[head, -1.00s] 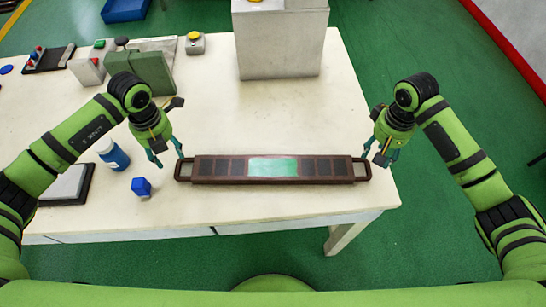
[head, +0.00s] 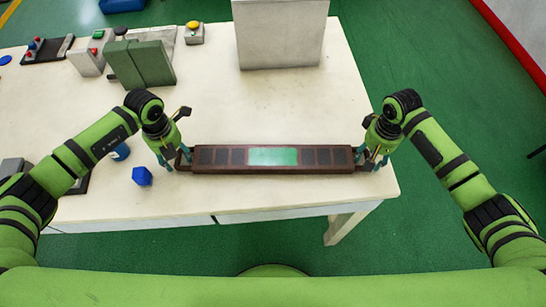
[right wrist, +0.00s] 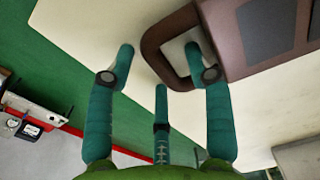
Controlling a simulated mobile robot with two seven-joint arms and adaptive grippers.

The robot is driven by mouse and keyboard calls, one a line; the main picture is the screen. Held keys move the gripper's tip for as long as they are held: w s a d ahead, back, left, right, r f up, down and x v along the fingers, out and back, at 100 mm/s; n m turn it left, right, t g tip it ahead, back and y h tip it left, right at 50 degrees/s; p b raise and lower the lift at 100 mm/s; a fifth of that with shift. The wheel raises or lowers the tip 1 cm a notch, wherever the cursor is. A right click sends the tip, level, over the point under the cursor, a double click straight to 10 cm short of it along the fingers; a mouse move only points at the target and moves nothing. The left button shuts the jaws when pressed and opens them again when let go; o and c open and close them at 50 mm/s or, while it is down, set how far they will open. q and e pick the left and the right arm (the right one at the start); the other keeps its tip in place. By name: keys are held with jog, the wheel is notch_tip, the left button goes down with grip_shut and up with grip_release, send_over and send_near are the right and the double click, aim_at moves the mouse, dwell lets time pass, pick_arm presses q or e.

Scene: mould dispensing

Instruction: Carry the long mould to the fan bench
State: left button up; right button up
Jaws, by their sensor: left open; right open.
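The long mould (head: 225,157) is a dark brown bar with dark square panels, a green middle section and a loop handle at each end. It lies on the white table near its front edge. My left gripper (head: 174,164) is open at the mould's left handle, which it largely hides. My right gripper (head: 375,163) is open at the right handle. In the right wrist view, the right gripper's (right wrist: 163,70) teal fingers straddle the loop handle (right wrist: 152,47), one finger over its opening and one outside it. I cannot tell whether they touch. The fan bench is not identifiable here.
A blue block (head: 142,176) and a partly hidden blue bottle (head: 121,152) stand left of the mould. A large grey-white box (head: 281,35) stands behind it. A green block (head: 140,62) and a yellow-button box (head: 194,33) are at the back left. Green floor (head: 440,80) is clear on the right.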

pick_arm(q)
jog(key=shift+s, duration=0.1)
grip_shut()
pick_arm(e)
grip_shut()
pick_arm(q)
jog(key=shift+r, duration=0.2)
pick_arm(e)
jog(key=shift+r, duration=0.2)
